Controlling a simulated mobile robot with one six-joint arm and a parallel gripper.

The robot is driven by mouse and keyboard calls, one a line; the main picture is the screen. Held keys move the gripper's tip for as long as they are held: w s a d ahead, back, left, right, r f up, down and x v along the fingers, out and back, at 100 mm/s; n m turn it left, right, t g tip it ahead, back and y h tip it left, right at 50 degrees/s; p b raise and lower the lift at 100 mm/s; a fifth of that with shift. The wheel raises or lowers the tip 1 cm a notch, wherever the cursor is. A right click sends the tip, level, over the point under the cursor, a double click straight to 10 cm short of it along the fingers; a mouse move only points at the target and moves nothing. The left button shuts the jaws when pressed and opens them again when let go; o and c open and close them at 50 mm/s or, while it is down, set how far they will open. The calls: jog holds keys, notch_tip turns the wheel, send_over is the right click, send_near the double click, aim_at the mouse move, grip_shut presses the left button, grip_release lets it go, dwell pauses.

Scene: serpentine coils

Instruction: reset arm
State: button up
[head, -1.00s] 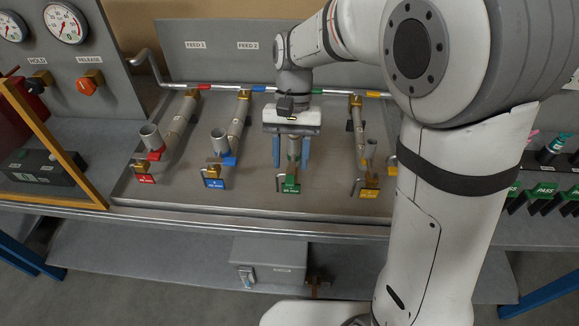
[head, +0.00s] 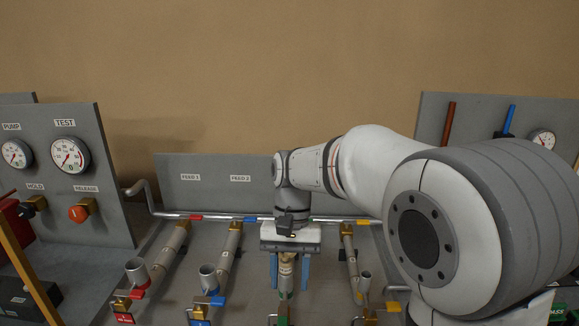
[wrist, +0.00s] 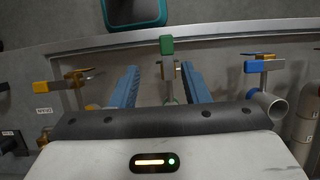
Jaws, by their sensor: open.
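My gripper (head: 289,270) hangs from my arm over the green-tagged pipe line in the head view. Its two blue fingers are apart, one on each side of that line's pipe (head: 286,277). In the wrist view the fingers of my gripper (wrist: 160,88) are open, with the green block (wrist: 167,46) showing between and beyond them. I see nothing held. Whether a finger touches the pipe cannot be told. My arm reaches in from the right of the head view.
Red-tagged (head: 165,255), blue-tagged (head: 226,255) and yellow-tagged (head: 350,255) pipe lines stand beside my gripper. A gauge panel (head: 60,210) rises at the left. A back panel (head: 212,165) stands behind. A teal-edged object (wrist: 135,25) shows at the top of the wrist view.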

jog(key=s+d+t, duration=0.7)
jog(key=s+d, duration=0.5)
jog(key=d, duration=0.3)
jog(key=shift+d+f+n, duration=0.3)
jog(key=shift+d+f, duration=0.05)
jog(key=shift+c, duration=0.4)
dwell(0.3)
